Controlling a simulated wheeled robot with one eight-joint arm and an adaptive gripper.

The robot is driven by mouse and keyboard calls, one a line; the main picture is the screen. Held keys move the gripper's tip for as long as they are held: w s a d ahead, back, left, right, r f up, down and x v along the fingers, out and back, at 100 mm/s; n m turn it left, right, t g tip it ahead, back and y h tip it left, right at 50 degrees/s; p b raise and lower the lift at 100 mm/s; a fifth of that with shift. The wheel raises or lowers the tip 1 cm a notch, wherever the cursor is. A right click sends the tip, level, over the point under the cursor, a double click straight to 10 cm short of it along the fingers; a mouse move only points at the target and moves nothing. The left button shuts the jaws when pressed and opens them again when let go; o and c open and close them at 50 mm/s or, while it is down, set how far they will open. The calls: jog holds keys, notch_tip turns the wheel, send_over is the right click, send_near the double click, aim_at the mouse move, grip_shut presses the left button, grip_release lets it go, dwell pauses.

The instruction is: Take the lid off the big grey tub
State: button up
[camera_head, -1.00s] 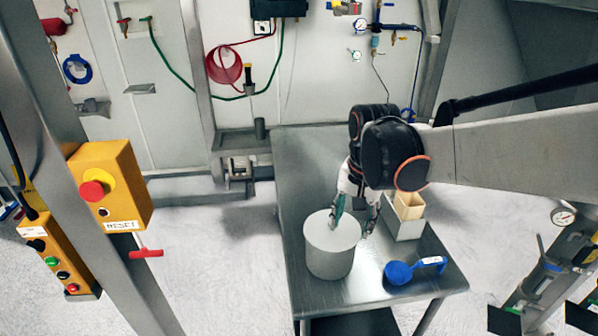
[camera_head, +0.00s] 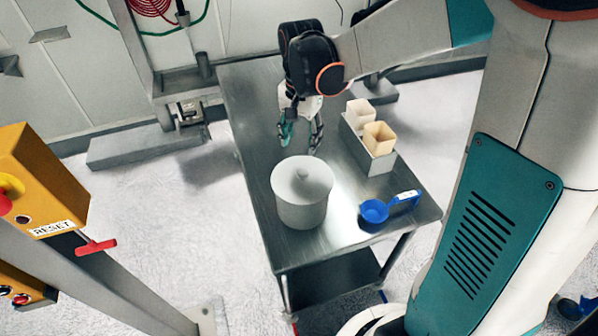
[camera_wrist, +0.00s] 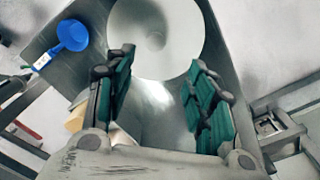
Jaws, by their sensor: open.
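The big grey tub (camera_head: 301,209) stands upright on the metal table. Its round lid (camera_head: 290,177), with a small raised knob in the middle, sits on top. In the wrist view the lid (camera_wrist: 176,58) shows from above, just beyond the fingertips. My gripper (camera_head: 301,148) is open and empty, pointing down behind the tub in the head view and apart from the lid. In the wrist view its two teal-padded fingers (camera_wrist: 162,72) are spread wide with bare table between them.
A blue scoop (camera_head: 375,212) lies right of the tub; it also shows in the wrist view (camera_wrist: 72,36). A metal holder (camera_head: 381,163) with two square cups stands at the table's right edge. A yellow reset box (camera_head: 45,190) is at the left. The table's far part is bare.

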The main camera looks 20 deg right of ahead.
send_over(303, 171)
jog(key=f, duration=0.4)
jog(key=w+f+b, duration=0.1)
jog(key=f, duration=0.1)
jog(key=shift+a, duration=0.25)
jog(key=shift+s+d+f+b, duration=0.1)
jog(key=shift+s+f+b, duration=0.05)
jog(key=shift+f, duration=0.85)
jog(key=shift+s+d+f+b, duration=0.1)
jog(key=shift+s+f+b, duration=0.05)
jog(key=shift+f, duration=0.9)
jog(key=shift+s+f+b, duration=0.15)
jog(key=shift+f, duration=0.85)
jog(key=c, duration=1.2)
